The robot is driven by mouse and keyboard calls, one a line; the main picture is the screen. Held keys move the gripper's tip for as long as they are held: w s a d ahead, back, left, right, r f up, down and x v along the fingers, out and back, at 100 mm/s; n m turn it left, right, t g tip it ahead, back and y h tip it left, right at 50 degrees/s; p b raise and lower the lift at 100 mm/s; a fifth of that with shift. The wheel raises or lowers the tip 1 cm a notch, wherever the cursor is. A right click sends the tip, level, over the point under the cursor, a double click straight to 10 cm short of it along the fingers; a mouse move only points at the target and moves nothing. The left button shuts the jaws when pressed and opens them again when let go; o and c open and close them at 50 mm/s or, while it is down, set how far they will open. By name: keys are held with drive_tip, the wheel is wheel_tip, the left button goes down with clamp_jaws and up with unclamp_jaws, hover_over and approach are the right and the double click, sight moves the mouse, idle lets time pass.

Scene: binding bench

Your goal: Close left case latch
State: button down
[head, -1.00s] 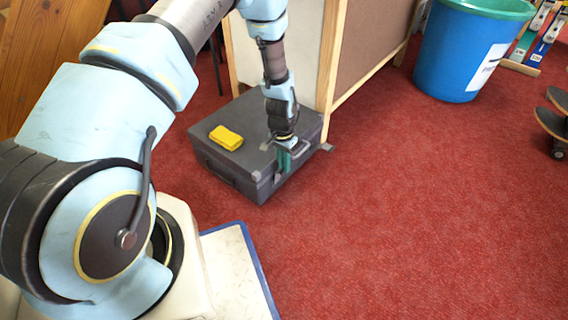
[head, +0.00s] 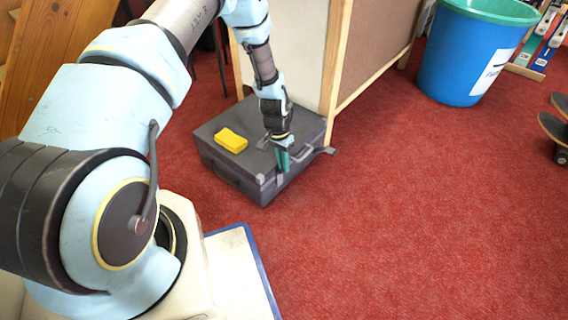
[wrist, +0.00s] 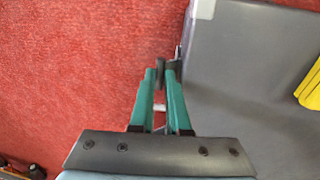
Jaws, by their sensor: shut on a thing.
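The dark grey case (head: 225,165) lies flat on the red carpet with its lid down. My gripper (head: 283,168) is at the case's front edge, left of the carrying handle (head: 303,155). In the wrist view its teal fingers (wrist: 161,68) are close together on a small dark piece (wrist: 162,75) beside the case edge. This looks like the left latch, mostly hidden by the fingers, so its exact angle cannot be told. The right latch (head: 329,151) sticks outward from the front edge. The lid shows in the wrist view (wrist: 245,70).
A yellow block (head: 231,140) lies on the lid. A wood-framed panel (head: 335,70) stands close behind the case. A blue bin (head: 465,55) stands at the back right, with a skateboard (head: 553,128) at the right edge. The carpet in front is clear.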

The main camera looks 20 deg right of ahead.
drive_tip(key=c, duration=0.9)
unclamp_jaws()
drive_tip(key=shift+w+a, duration=0.15)
drive_tip(key=shift+w, duration=0.15)
